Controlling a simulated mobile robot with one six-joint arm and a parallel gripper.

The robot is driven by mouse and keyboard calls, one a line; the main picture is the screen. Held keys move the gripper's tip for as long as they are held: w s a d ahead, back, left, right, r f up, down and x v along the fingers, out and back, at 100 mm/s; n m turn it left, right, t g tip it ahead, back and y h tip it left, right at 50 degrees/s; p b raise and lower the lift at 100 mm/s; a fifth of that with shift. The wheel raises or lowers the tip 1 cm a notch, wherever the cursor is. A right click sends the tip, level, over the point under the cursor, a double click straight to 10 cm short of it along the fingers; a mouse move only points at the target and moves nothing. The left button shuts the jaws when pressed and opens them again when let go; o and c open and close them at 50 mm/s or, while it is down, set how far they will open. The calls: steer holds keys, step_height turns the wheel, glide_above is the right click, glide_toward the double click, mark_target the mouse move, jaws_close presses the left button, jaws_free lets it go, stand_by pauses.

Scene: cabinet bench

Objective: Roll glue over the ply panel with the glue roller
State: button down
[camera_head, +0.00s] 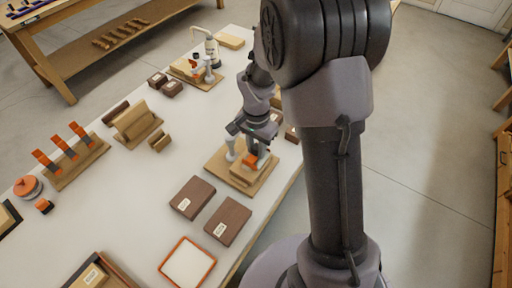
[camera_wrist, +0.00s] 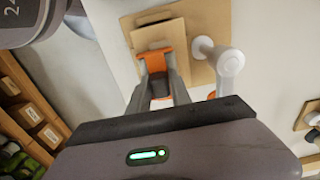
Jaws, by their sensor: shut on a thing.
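The ply panel (camera_head: 240,175) is a small tan board lying on a larger tan base board (camera_head: 258,188) at the bench's right edge. In the wrist view the panel (camera_wrist: 158,34) shows beyond the fingers, on the base board (camera_wrist: 205,17). My gripper (camera_head: 252,150) is low over the panel, pointing down. In the wrist view my gripper (camera_wrist: 160,80) is shut on the glue roller, whose dark handle is between the fingers. Its orange part (camera_wrist: 155,58) is over the panel's near edge; the head view also shows the orange roller (camera_head: 250,160). I cannot tell whether it touches the panel.
A grey-white clamp-like post (camera_head: 232,150) stands on the base board beside my gripper; it shows in the wrist view (camera_wrist: 228,66). Two brown blocks (camera_head: 192,197) and a white tray with an orange rim (camera_head: 188,263) lie nearer.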

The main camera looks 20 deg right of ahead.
steer(key=shift+w+a, duration=0.65)
steer(key=shift+w, duration=0.3)
steer(key=shift+s+d+f, duration=0.1)
steer(key=shift+s+d, duration=0.65)
steer(key=shift+s, duration=0.35)
steer(key=shift+w+a, duration=0.8)
steer(key=shift+w, duration=0.3)
